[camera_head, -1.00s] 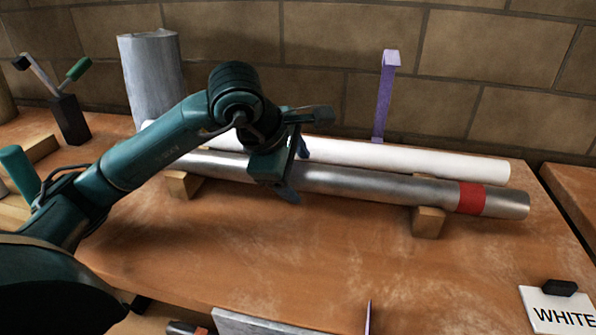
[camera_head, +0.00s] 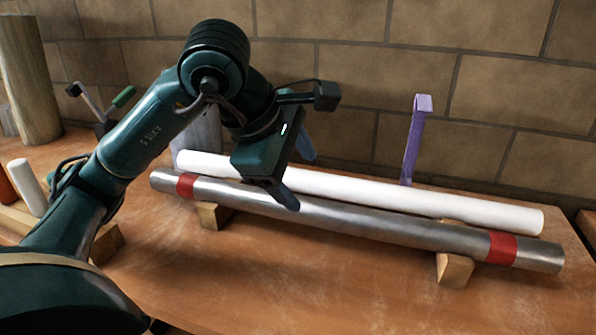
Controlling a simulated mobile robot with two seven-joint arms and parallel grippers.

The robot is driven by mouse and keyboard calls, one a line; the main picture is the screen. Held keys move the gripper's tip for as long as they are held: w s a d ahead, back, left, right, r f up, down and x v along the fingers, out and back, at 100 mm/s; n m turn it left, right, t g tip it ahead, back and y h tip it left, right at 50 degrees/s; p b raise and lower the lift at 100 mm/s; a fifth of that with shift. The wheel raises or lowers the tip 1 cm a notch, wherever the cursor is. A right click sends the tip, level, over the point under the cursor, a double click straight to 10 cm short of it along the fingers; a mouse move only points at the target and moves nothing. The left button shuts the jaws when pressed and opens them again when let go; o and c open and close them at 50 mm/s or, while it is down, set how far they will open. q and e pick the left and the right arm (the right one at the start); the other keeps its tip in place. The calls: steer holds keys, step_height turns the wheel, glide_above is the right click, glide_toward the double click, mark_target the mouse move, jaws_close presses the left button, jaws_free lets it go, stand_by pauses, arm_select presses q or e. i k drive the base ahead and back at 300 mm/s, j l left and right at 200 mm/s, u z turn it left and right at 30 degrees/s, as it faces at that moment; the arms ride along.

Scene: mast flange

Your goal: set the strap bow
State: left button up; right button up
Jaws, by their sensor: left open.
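A purple strap piece (camera_head: 413,140) with a bent top stands upright behind the white tube; its foot is hidden. The white tube (camera_head: 380,193) lies behind a grey metal tube (camera_head: 340,216) with a red band (camera_head: 186,185) near its left end and another (camera_head: 501,247) near its right end. My left gripper (camera_head: 297,172) is open and empty, in front of and over the left half of the tubes in the picture. It is apart from the purple piece. My right gripper is out of view.
Wooden blocks (camera_head: 454,269) support the metal tube on the brown table. A grey cylinder (camera_head: 203,138) stands behind my left arm, and a large wooden post (camera_head: 27,80) at far left. A brick wall closes the back. The table front is clear.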

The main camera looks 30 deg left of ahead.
mark_target(423, 106)
steer(key=k, duration=1)
